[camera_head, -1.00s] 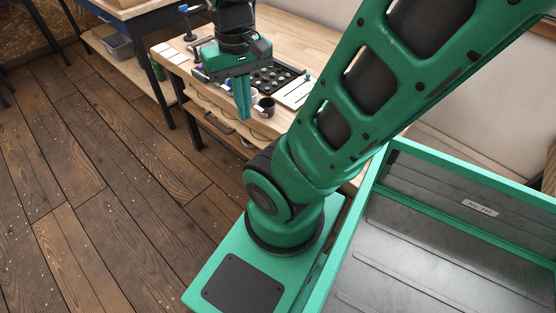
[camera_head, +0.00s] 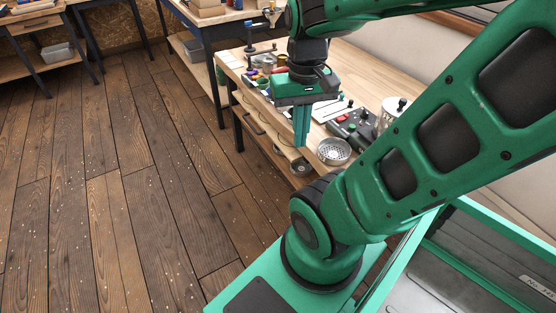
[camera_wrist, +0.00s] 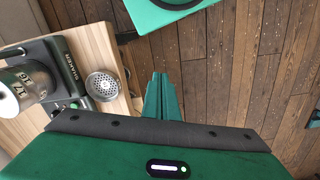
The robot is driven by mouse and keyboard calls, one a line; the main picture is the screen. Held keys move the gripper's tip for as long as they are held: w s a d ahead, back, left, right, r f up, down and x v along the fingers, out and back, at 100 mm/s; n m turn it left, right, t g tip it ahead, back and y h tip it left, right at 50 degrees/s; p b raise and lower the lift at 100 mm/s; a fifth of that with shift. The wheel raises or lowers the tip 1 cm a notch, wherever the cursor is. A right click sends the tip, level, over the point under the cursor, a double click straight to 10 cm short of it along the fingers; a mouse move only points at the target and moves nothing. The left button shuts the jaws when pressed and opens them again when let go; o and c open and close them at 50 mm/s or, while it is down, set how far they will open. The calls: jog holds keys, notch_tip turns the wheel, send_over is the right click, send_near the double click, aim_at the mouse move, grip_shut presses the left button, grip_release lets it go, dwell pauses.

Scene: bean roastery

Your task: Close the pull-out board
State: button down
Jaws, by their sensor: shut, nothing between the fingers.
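In the wrist view my gripper (camera_wrist: 160,78) hangs over the floor side, just off the bench edge (camera_wrist: 128,60). I cannot tell whether the fingers touch the board.
A perforated metal sieve (camera_head: 334,151) sits near the bench's front edge, beside a shaker device (camera_head: 354,127) and a metal canister (camera_head: 392,110). The plank floor (camera_head: 130,200) at left is clear.

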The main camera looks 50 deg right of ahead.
jog(key=w+d+f+n+g+h, duration=0.3)
jog(key=w+f+n+g+h, duration=0.4)
jog(key=w+f, duration=0.6)
jog(key=n+t+h, duration=0.3)
jog(key=n+h, duration=0.7)
jog(key=n, duration=0.5)
send_near(286, 155)
jog(key=shift+m, duration=0.3)
jog(key=x, duration=0.6)
jog(key=shift+s+d+r, duration=0.1)
jog(key=shift+s+d, duration=0.05)
jog(key=shift+d, duration=0.05)
